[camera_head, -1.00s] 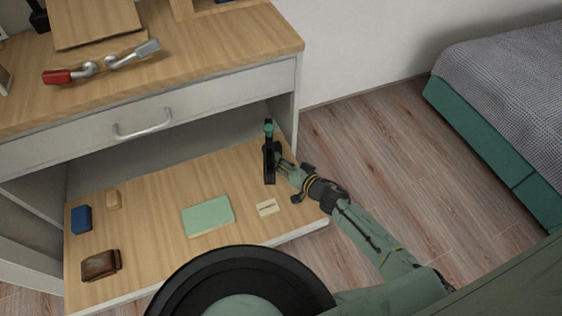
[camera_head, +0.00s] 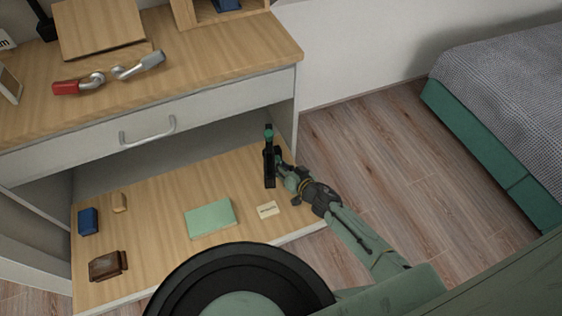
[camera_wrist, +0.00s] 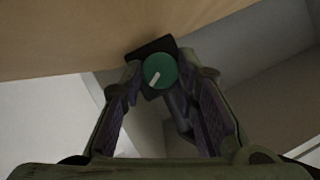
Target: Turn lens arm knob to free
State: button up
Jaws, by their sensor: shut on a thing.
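The green round knob (camera_wrist: 159,71) with a white pointer mark sits on a black block (camera_wrist: 150,47) in the wrist view. The mark points to the lower left. My gripper (camera_wrist: 160,80) has its fingertips on both sides of the knob and is shut on it. In the head view, a black upright device (camera_head: 269,165) with a green part near its top stands on the low wooden board. My gripper (camera_head: 281,170) is at its right side there. The knob between the fingers is hard to make out in that view.
The low board (camera_head: 160,200) also carries a green book (camera_head: 210,218), a small card (camera_head: 267,209), a brown wallet (camera_head: 108,265) and a blue box (camera_head: 88,221). The desk drawer (camera_head: 120,130) overhangs the back. Open floor (camera_head: 390,170) lies right, towards the bed (camera_head: 505,120).

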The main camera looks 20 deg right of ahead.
jog(key=shift+a+r+n+h+p, duration=0.15)
jog(key=shift+r+n+h+p, duration=0.05)
jog(key=shift+n+h+p, duration=0.95)
jog(key=shift+a+f+n+h+p, duration=0.15)
jog(key=shift+n+h+p, duration=0.15)
jog(key=shift+n+h, duration=0.7)
jog(key=shift+n, duration=0.35)
jog(key=o, duration=0.9)
jog(key=shift+c, duration=0.2)
jog(key=shift+y, duration=0.25)
